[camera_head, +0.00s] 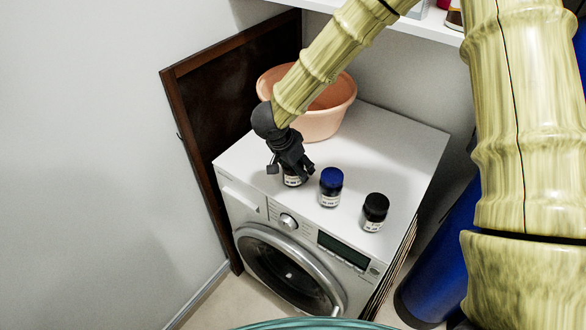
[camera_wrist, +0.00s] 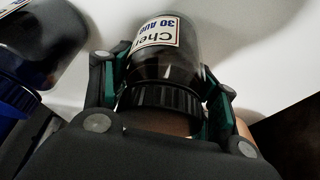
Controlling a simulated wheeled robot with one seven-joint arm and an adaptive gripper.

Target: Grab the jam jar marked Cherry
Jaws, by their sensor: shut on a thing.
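A dark jar with a black lid and a white label reading "Cher… 30 Aug" (camera_wrist: 165,62) is between my gripper's fingers in the wrist view. It also shows in the head view as a small labelled part (camera_head: 292,181) under my gripper (camera_head: 290,166), which hides most of it. My gripper (camera_wrist: 165,98) is shut on this jar near its lid. A blue-lidded jar (camera_head: 331,187) stands to the right, apart from my gripper. A black-lidded jar (camera_head: 375,212) stands farther right. Their labels are too small to read.
The jars are on top of a white washing machine (camera_head: 400,150). A peach basin (camera_head: 322,122) stands close behind my gripper. A dark brown panel (camera_head: 215,95) leans at the left. A white shelf (camera_head: 425,30) is above. The machine's right rear top is clear.

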